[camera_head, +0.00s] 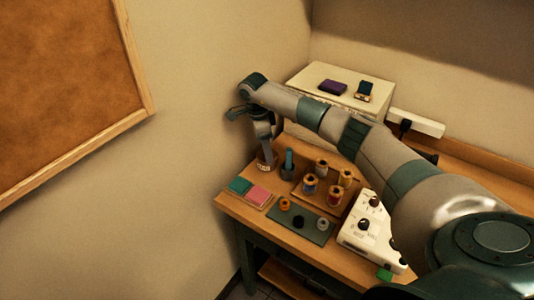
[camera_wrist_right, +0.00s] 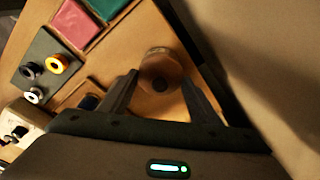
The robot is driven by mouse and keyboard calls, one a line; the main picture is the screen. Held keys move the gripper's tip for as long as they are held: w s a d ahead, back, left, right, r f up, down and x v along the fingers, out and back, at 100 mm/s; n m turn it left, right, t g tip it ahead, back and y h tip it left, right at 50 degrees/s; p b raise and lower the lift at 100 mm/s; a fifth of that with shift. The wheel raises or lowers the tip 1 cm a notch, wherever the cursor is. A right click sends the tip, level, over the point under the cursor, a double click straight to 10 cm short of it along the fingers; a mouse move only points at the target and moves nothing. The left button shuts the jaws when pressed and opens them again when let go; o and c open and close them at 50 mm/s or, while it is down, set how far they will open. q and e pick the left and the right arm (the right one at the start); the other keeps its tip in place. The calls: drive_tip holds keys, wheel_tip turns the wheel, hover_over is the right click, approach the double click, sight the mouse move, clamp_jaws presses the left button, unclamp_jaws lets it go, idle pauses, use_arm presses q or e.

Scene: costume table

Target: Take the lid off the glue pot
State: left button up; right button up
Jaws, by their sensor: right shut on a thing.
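The glue pot (camera_head: 266,166) stands at the table's far left corner, a small brownish jar with a pale label. My right gripper (camera_head: 264,142) reaches down over it from above. In the right wrist view the round brown lid (camera_wrist_right: 160,66) with a dark knob shows between the two fingertips (camera_wrist_right: 158,84). The fingers are shut on the lid, one on each side. The lid hides most of the pot in this view, and I cannot tell whether there is a gap between them. My left gripper is not in view.
A teal bottle (camera_head: 289,161) stands close right of the pot. Green (camera_head: 239,185) and pink (camera_head: 258,196) pads lie in front. A wooden tray with several spools (camera_head: 335,196), a dark mat with bobbins (camera_head: 316,234) and a white machine (camera_head: 362,235) fill the right. The wall is close behind.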

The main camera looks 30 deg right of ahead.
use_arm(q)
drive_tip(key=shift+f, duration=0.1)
